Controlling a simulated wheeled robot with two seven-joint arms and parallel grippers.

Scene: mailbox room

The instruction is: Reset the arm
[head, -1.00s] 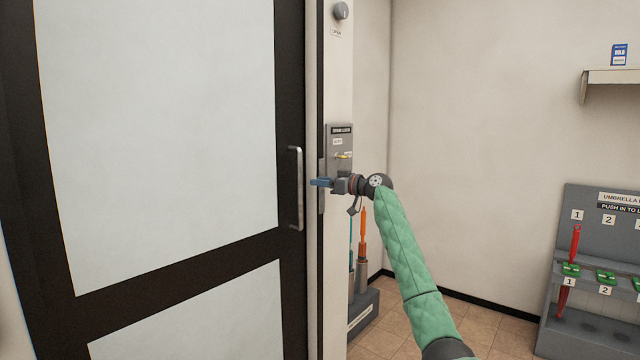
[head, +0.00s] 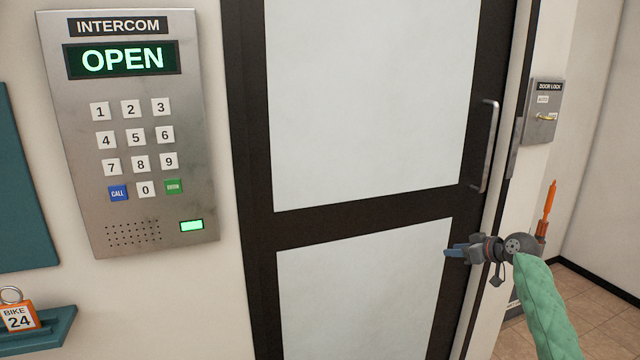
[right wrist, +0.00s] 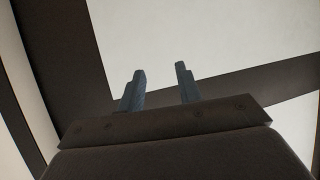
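My right gripper (head: 455,251) is in front of the lower part of the door, below and left of the door's handle. In the right wrist view its two blue-grey fingers (right wrist: 159,88) stand apart with nothing between them. The green-sleeved right arm comes in from the lower right. My left gripper is out of view.
The dark-framed door (head: 355,225) with white panels has a vertical handle (head: 486,146). An intercom (head: 135,140) reading OPEN is on the wall at left. A door lock box (head: 543,110) is at right. A shelf (head: 50,335) holds an orange BIKE 24 tag (head: 18,316).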

